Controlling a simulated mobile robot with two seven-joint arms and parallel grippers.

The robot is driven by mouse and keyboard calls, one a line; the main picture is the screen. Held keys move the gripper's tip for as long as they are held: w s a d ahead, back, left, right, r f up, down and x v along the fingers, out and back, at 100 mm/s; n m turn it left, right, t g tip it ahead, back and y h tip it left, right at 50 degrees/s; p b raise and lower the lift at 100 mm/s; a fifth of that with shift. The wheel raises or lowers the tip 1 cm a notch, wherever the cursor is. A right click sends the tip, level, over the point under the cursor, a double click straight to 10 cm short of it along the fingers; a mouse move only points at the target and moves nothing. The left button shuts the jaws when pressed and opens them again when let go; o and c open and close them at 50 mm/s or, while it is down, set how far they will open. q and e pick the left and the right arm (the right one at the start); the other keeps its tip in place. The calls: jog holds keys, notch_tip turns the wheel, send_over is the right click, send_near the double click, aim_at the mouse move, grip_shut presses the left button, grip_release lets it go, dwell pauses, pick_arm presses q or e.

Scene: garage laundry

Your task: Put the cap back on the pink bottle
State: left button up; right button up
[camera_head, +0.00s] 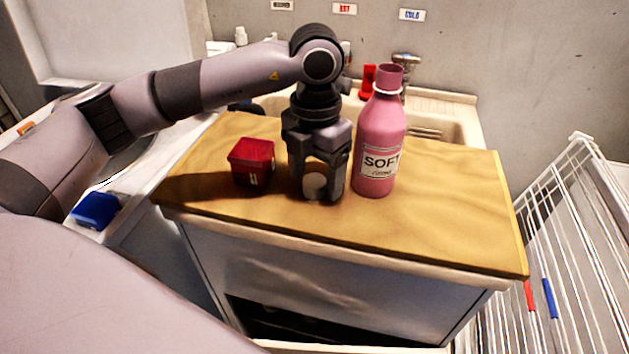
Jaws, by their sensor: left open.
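The pink bottle (378,140) stands upright on the wooden board, with a "SOFT" label facing me. Its neck is open at the top and carries no cap. A small round whitish cap (314,186) is low on the board, between the fingers of my left gripper (319,192). My left gripper points straight down from above, with one finger on each side of the cap. It is open, just left of the bottle. I cannot tell whether a finger touches the cap. My right gripper is not in view.
A red box (251,161) sits on the wooden board (440,220) left of my gripper. A sink (440,118) with a tap lies behind. A white wire drying rack (575,240) stands at the right. A blue item (95,210) lies at the left. The board's right half is clear.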

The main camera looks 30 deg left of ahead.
aim_at(316, 179)
pick_arm(q)
jog(key=c, duration=1.1)
jog(key=shift+r, duration=0.1)
notch_tip(316, 179, up, 20)
jog(key=shift+f+p, duration=0.1)
jog(key=shift+p, duration=0.95)
